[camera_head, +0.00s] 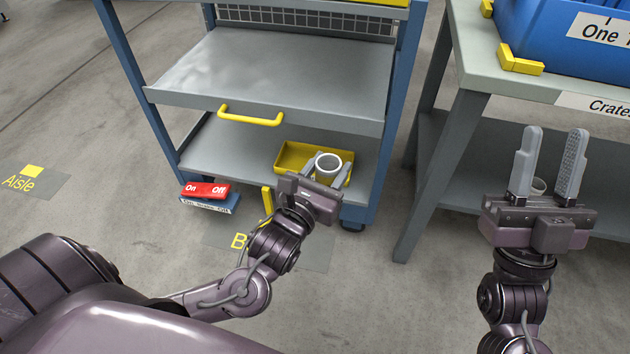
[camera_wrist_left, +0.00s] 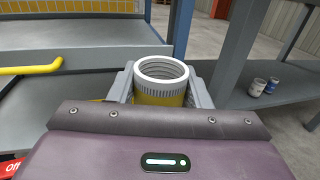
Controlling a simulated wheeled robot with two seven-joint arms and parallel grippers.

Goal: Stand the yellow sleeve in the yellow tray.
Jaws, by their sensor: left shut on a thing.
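The yellow sleeve (camera_wrist_left: 160,99) has a yellow body and a pale ribbed ring around its open top. My left gripper (camera_head: 330,172) is shut on it, with one finger on each side, and holds it upright. The sleeve's pale rim (camera_head: 328,160) shows in the head view in front of the yellow tray (camera_head: 291,151). The tray lies on the cart's lower shelf. The sleeve's lower end is hidden, so I cannot tell whether it touches the tray. My right gripper (camera_head: 555,150) is open and empty, in front of the table at the right.
The cart's upper shelf (camera_head: 280,75) with a yellow handle (camera_head: 250,118) overhangs the lower shelf (camera_head: 225,145). A red On/Off box (camera_head: 205,190) is beside the cart's left front leg. A table (camera_head: 480,70) with a blue crate (camera_head: 560,35) stands at the right.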

